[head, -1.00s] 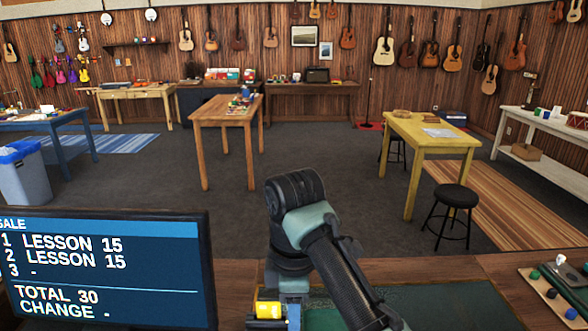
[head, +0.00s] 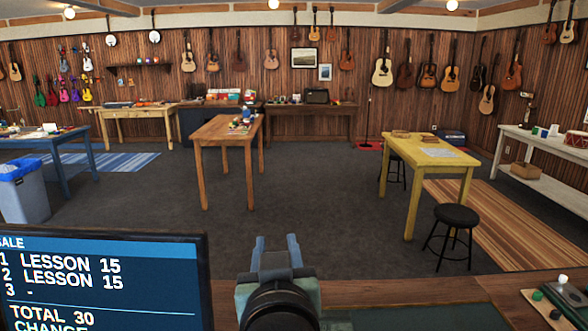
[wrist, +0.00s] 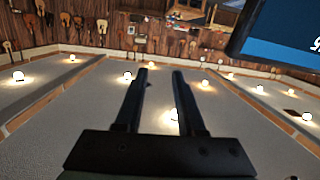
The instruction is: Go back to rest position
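My gripper (head: 277,243) is at the bottom middle of the head view, raised above the counter, with its two fingers pointing away from me. The fingers stand apart with nothing between them. In the wrist view my gripper (wrist: 161,72) also shows two dark fingers apart and empty, against the ceiling with its lamps. The wrist view appears upside down relative to the room. My own arm hides part of the counter in the head view.
The counter (head: 400,290) runs along the bottom, with a sale screen (head: 100,280) at left and a small tray (head: 545,310) at right. Beyond are a brown table (head: 215,132), a yellow table (head: 430,155) and a black stool (head: 456,216). Open grey floor (head: 310,190) lies between.

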